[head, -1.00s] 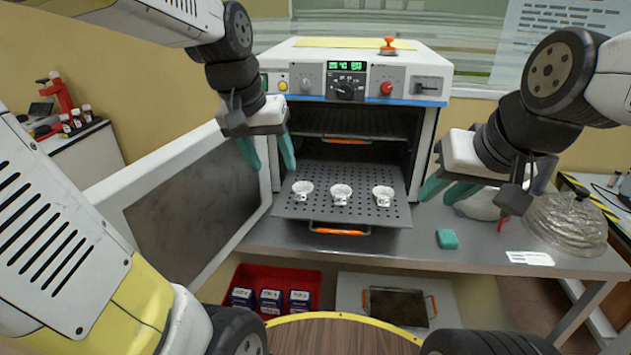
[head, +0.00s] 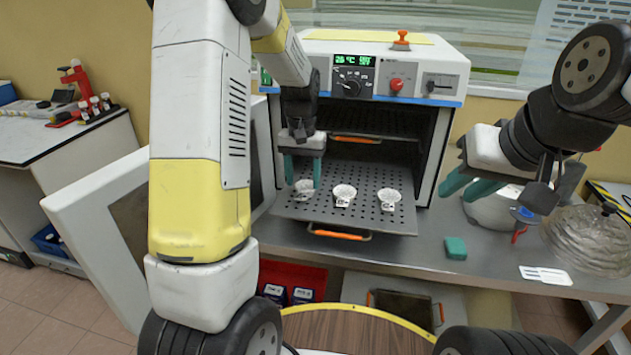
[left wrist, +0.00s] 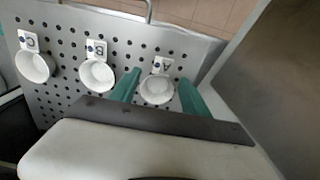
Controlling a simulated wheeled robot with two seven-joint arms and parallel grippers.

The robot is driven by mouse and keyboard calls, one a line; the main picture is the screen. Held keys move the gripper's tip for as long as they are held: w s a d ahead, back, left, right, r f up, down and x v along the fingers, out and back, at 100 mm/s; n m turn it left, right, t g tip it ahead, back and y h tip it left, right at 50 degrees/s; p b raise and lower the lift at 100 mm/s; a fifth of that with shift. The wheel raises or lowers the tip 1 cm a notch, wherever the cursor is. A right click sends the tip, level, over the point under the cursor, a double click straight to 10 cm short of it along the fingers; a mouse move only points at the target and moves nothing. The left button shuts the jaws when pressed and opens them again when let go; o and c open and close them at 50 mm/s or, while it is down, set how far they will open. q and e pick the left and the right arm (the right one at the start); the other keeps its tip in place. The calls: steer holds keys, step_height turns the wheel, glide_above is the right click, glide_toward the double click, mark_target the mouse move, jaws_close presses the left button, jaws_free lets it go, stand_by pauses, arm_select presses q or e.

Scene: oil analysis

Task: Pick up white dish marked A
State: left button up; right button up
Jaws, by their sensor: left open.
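The white dish marked A (left wrist: 157,91) sits upright on the perforated oven shelf, and its label tab shows in the left wrist view. In the head view it is the leftmost dish (head: 304,194), partly hidden by my left gripper. My left gripper (head: 303,184) is open and empty, just above this dish. In the left wrist view its teal fingers (left wrist: 160,80) lie on either side of dish A; I cannot tell whether they touch it. Dish B (left wrist: 97,74) and dish C (left wrist: 34,67) stand beside it. My right gripper (head: 466,188) is open and empty, right of the oven.
The pulled-out perforated shelf (head: 380,222) has an orange handle. The open oven door (left wrist: 276,75) stands close beside my left gripper. A teal block (head: 455,248), a glass dome (head: 587,241) and white labels (head: 545,274) lie on the bench to the right.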

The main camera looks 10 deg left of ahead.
mark_target(302, 194)
arm_select(q)
step_height(302, 194, down, 4)
steer(key=shift+s+a, duration=0.1)
jaws_close()
steer(key=shift+r, duration=0.15)
stand_by(0.3)
